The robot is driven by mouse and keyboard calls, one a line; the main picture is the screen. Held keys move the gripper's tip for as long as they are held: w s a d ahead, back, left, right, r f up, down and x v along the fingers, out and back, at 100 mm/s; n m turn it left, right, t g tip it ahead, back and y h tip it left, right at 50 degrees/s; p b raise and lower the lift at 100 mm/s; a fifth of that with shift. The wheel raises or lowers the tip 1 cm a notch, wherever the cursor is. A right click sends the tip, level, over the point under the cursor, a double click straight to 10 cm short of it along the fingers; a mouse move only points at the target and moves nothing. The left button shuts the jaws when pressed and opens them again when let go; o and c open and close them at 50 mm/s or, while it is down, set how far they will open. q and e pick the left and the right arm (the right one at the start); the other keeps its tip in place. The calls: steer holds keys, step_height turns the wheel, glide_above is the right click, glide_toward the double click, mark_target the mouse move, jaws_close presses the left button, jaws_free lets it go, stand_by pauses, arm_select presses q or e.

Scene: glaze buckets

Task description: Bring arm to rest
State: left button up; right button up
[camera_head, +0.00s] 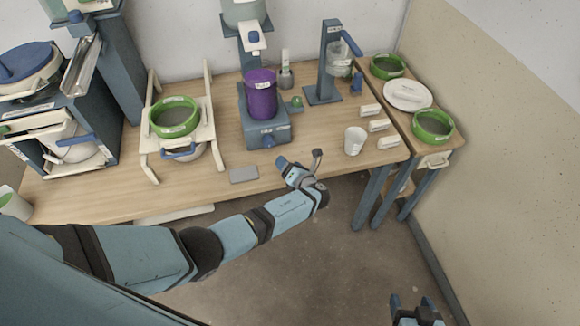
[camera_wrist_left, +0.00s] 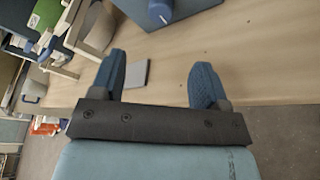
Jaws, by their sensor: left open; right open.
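My left arm (camera_head: 150,255) reaches in from the left, with its gripper (camera_head: 300,165) at the table's front edge. In the left wrist view the left gripper (camera_wrist_left: 155,80) has its two blue fingers apart with nothing between them. A grey flat plate (camera_wrist_left: 137,73) lies on the table beyond the fingers; it also shows left of the gripper in the head view (camera_head: 243,174). My right gripper (camera_head: 415,305) is low at the bottom right over the floor, its fingers apart and empty.
The wooden table (camera_head: 215,195) carries a purple bucket (camera_head: 261,95) on a blue stand, a green-rimmed sieve (camera_head: 174,117) on a white rack, and a white cup (camera_head: 355,141). A side table at right holds green sieves (camera_head: 432,125). The floor (camera_head: 300,260) in front is clear.

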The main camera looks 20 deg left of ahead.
arm_select(q)
steer(key=shift+w+a+f, duration=0.1)
steer(key=shift+a, duration=0.05)
stand_by(0.3)
steer(key=s+a+n+g+h, duration=0.2)
steer(key=s+n+g+h, duration=0.35)
steer(key=s+n, duration=1.2)
steer(key=s+a+r+n+h, duration=0.3)
steer(key=s+r+n+h, duration=0.4)
steer(key=s+r+n, duration=1.15)
steer(key=w+d+f+m+t+h, duration=0.1)
steer(key=w+d+f+t, duration=0.1)
steer(key=f, duration=0.4)
steer(key=w+d+f+m+t+h, duration=0.1)
steer(key=w+d+f+m+t, duration=0.1)
steer(key=f, duration=0.4)
steer(key=shift+d+f+t, duration=0.35)
steer(key=shift+d+t, duration=0.5)
steer(key=shift+t, duration=0.4)
